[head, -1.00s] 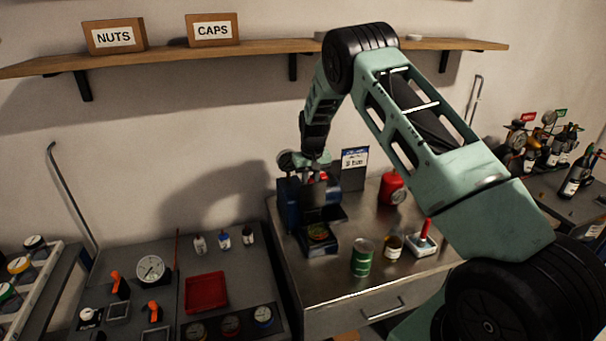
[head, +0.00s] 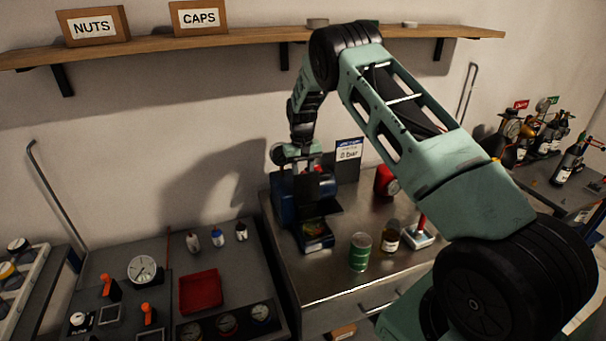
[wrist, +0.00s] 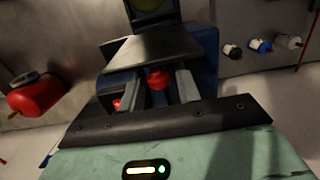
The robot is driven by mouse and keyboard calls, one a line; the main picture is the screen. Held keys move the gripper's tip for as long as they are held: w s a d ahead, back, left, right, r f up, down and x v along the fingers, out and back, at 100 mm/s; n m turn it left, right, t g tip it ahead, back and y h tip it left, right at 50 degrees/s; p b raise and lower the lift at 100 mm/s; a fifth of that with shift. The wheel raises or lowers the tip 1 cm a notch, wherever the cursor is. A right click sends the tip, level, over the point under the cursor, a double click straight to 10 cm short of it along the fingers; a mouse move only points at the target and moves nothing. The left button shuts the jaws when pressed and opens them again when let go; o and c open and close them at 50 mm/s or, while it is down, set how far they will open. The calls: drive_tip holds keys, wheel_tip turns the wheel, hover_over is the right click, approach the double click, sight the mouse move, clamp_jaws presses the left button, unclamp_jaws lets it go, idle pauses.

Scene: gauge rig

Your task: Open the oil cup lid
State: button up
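The blue gauge rig (head: 286,205) stands at the left rear of the metal bench, with a dark plate and a tray at its front. A small red cap (wrist: 157,79), likely the oil cup lid, shows on the rig in the wrist view. My gripper (wrist: 160,84) is over the rig, its two grey fingers apart on either side of this cap, with a visible gap. A second red part (wrist: 117,104) shows partly beside the left finger. In the head view my gripper (head: 302,158) hides most of the rig's top, and the fingertips are unclear.
A card reading 0 bar (head: 348,150) stands behind the rig. A shelf (head: 230,41) runs above.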

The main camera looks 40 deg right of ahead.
idle(0.3)
drive_tip(key=r+b, duration=0.1)
drive_tip(key=r, duration=0.3)
drive_tip(key=r+b, duration=0.1)
drive_tip(key=r, duration=0.3)
drive_tip(key=w+r+b, duration=0.1)
drive_tip(key=r+b, duration=0.1)
drive_tip(key=r, duration=0.2)
drive_tip(key=shift+d, duration=0.15)
